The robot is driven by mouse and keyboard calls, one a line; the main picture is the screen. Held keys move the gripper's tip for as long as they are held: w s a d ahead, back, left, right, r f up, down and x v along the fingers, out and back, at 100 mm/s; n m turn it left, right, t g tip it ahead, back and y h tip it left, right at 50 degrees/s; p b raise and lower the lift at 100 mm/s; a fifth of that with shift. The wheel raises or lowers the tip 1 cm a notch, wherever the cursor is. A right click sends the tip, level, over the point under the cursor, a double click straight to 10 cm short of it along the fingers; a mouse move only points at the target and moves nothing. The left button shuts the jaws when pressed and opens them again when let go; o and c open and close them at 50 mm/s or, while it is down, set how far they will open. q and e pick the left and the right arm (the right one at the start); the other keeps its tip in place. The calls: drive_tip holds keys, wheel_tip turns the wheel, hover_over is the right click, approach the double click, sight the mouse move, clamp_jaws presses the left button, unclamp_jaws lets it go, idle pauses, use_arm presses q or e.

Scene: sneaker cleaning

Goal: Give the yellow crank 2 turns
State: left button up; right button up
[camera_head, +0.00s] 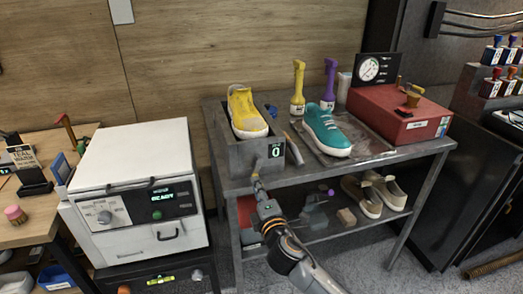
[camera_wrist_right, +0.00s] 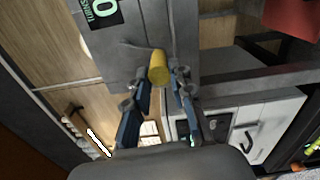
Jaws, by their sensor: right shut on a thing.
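The yellow crank (camera_wrist_right: 158,66) has a cylindrical handle standing out from the front of the grey box (camera_head: 240,156). In the head view, my right gripper (camera_head: 259,187) is at the front of this box, below the counter. In the right wrist view, the right gripper (camera_wrist_right: 161,84) has its fingers on both sides of the yellow handle, shut on it. The counter (camera_head: 276,151) on the box reads 0; it also shows at the top of the wrist view (camera_wrist_right: 104,12). A yellow sneaker (camera_head: 246,112) sits on the box. My left gripper is out of view.
A teal sneaker (camera_head: 326,130) stands on a tray to the right of the box. A red box (camera_head: 400,112) is at the back right. A white oven-like machine (camera_head: 135,178) stands to the left. Shoes (camera_head: 362,196) lie on the lower shelf.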

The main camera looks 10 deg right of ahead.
drive_tip(key=shift+o, duration=1)
drive_tip(key=shift+w+a+r+p, duration=0.1)
drive_tip(key=shift+a+r+p, duration=0.3)
drive_tip(key=shift+r, duration=0.6)
drive_tip(key=shift+a, duration=0.1)
drive_tip(key=shift+c, duration=0.4)
drive_tip(key=shift+c, duration=0.9)
drive_tip(key=shift+a+r+p, duration=0.4)
drive_tip(key=shift+a+r, duration=0.05)
drive_tip(key=shift+r, duration=0.05)
drive_tip(key=shift+a+f, duration=0.1)
